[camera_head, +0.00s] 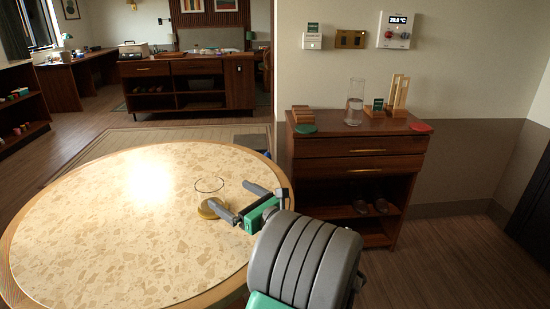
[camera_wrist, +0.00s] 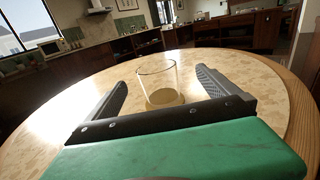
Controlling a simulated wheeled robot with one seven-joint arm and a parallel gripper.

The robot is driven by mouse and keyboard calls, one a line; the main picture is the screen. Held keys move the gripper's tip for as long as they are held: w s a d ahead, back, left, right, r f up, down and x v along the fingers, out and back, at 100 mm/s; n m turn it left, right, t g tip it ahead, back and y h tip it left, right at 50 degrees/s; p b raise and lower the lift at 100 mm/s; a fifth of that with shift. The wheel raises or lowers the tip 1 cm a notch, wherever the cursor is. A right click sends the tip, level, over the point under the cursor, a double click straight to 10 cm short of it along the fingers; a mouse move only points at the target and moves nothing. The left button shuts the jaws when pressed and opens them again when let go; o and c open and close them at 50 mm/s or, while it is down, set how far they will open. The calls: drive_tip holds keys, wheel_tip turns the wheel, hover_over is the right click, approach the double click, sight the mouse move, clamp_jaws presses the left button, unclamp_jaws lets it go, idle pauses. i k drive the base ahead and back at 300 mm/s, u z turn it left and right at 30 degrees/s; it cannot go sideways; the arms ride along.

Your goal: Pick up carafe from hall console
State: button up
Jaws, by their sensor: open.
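A tall clear glass carafe (camera_head: 354,102) stands upright on the wooden hall console (camera_head: 370,145) at the right in the head view. My gripper (camera_head: 228,194) is away from it, over the round table to the left. The gripper is open, its two fingers apart. A clear glass vessel with a yellowish base (camera_head: 209,198) stands on the table by the fingertips. In the wrist view this glass vessel (camera_wrist: 159,84) shows between the fingers (camera_wrist: 162,78); contact cannot be told. The carafe is not seen in the wrist view.
The round speckled table (camera_head: 110,225) is otherwise clear. On the console, wooden blocks (camera_head: 304,114) and a green disc (camera_head: 306,129) lie left of the carafe; a wooden rack (camera_head: 398,95) and a red disc (camera_head: 421,127) are right. A low cabinet (camera_head: 187,82) stands behind.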

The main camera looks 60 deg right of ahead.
sight(354, 105)
drive_tip(key=z, duration=2.4)
